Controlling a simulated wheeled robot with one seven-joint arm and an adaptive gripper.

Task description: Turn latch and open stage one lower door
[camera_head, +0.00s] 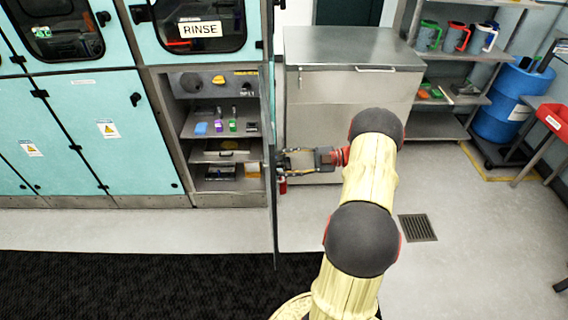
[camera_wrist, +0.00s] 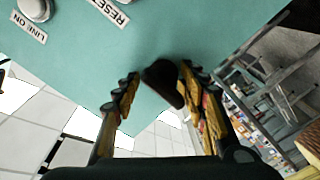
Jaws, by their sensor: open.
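The stage lower door (camera_head: 274,215) stands swung open and shows nearly edge-on in the head view, at the right side of an open compartment (camera_head: 222,135) with shelves. My gripper (camera_head: 281,162) is at the door's right side, at about mid-height. In the wrist view my gripper (camera_wrist: 157,92) is open, its two fingers apart on either side of a black latch (camera_wrist: 162,82) in front of a teal panel (camera_wrist: 110,60). I cannot tell whether the fingers touch the latch. The latch is hidden in the head view.
A steel cabinet (camera_head: 345,50) stands behind my arm. A blue drum (camera_head: 505,105) and a red cart (camera_head: 550,118) are at the right. The floor in front is clear.

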